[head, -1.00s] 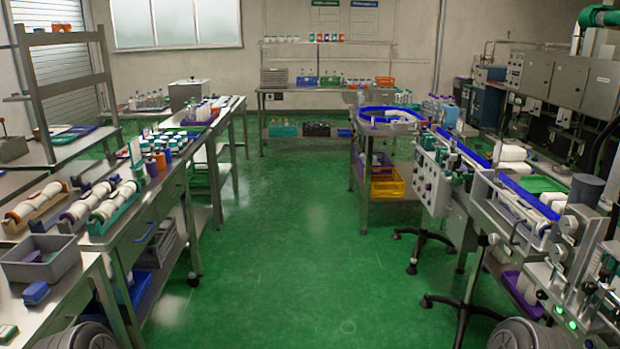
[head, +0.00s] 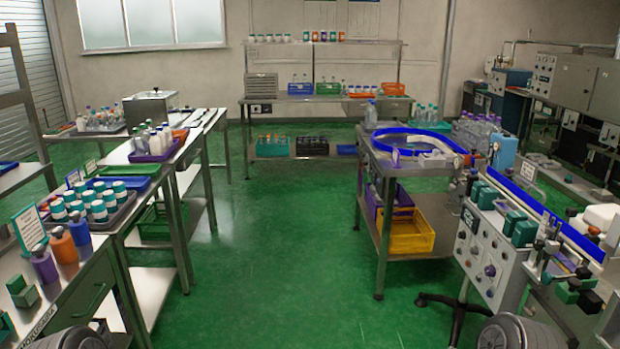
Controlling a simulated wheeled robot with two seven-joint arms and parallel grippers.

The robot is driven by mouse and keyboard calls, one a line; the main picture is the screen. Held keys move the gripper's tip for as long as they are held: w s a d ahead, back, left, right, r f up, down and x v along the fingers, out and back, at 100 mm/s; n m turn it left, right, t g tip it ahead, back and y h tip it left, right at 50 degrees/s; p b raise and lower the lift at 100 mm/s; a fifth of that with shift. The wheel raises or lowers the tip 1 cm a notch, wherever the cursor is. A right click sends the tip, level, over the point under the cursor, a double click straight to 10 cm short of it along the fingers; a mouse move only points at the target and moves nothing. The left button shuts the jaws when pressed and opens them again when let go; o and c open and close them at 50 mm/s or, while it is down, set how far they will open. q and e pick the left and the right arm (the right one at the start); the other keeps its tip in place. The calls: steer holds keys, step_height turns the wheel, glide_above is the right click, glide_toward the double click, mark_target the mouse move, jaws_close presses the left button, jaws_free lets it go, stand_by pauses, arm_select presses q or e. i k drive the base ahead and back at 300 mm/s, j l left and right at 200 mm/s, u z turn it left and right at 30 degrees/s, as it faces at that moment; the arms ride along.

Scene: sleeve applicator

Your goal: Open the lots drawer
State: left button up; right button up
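A workbench on the left has a closed metal drawer front with a green handle (head: 88,301). A small label (head: 45,321) sits on its front, and I cannot read it surely, so I cannot tell whether this is the lots drawer. The drawer front looks flush with the bench. Dark rounded parts of my own arms show at the bottom left and bottom right. Neither gripper is in view.
Purple, orange and blue bottles (head: 62,245) and a tray of white jars (head: 105,212) stand on the left benches. A green floor aisle (head: 290,260) is clear ahead. A table with a blue-rimmed turntable (head: 374,152) and a machine (head: 487,250) line the right.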

mark_target(355, 108)
steer(key=i, duration=2.55)
steer(key=i+u, duration=0.1)
steer(key=i, duration=2.45)
steer(key=i+j+z, duration=0.15)
steer(key=i, duration=1.9)
steer(key=i+z, duration=0.4)
steer(key=i+j+z, duration=0.1)
steer(key=i+z, duration=0.35)
steer(key=i+j+z, duration=0.2)
steer(key=z, duration=0.2)
steer(key=i+j+z, duration=0.15)
steer(key=i+z, duration=0.25)
steer(key=i+j+z, duration=0.15)
steer(key=z, duration=0.2)
steer(key=i+j+z, duration=0.25)
steer(key=j+z, duration=0.15)
